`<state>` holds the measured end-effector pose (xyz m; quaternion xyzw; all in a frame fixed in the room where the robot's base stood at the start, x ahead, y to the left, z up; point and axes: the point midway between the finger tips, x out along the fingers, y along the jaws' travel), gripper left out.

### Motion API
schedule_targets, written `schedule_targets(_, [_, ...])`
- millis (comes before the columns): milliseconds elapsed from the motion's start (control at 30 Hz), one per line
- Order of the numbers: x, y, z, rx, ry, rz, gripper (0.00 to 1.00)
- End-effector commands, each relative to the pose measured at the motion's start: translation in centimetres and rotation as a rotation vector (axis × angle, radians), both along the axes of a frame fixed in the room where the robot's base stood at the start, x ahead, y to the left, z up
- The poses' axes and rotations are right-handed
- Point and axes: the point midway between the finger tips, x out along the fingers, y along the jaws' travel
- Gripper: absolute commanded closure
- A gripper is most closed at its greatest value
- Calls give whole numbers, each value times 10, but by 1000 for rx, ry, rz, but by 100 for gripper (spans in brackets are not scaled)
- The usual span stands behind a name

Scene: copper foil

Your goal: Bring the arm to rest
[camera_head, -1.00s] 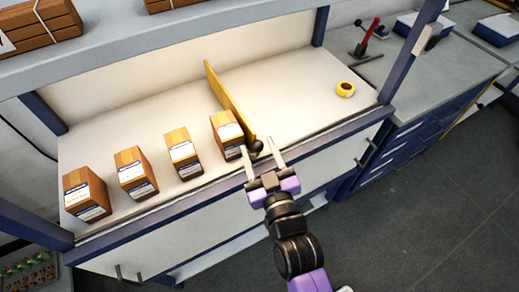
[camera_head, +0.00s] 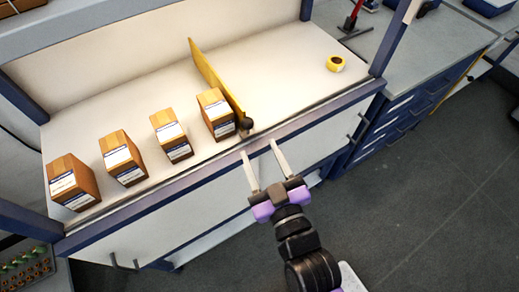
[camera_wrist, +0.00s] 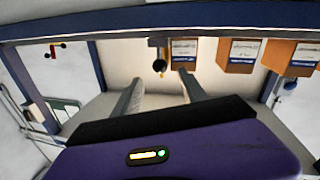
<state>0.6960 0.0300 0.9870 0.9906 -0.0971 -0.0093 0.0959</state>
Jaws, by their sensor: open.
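My gripper (camera_head: 262,162) is open and empty. In the head view it is in front of the shelf's front edge, with its two pale fingers pointing toward the shelf. The fingers also show in the wrist view (camera_wrist: 160,88), spread apart with nothing between them. My arm reaches up from the bottom right of the head view. A yellow divider (camera_head: 215,76) with a dark round knob (camera_head: 245,123) at its near end stands on the shelf, just beyond the fingertips and apart from them.
Several wooden boxes with white labels, such as the one beside the divider (camera_head: 217,115), stand in a row on the white shelf (camera_head: 150,95). A yellow tape roll (camera_head: 335,63) lies to the right. The grey floor (camera_head: 430,200) at right is clear.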

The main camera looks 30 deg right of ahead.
Motion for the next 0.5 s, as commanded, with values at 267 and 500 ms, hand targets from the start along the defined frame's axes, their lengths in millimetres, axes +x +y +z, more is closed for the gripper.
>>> schedule_targets(267, [0,0,0,0,0,0,50])
schedule_targets(500, [0,-1,2,33,-15,-1,50])
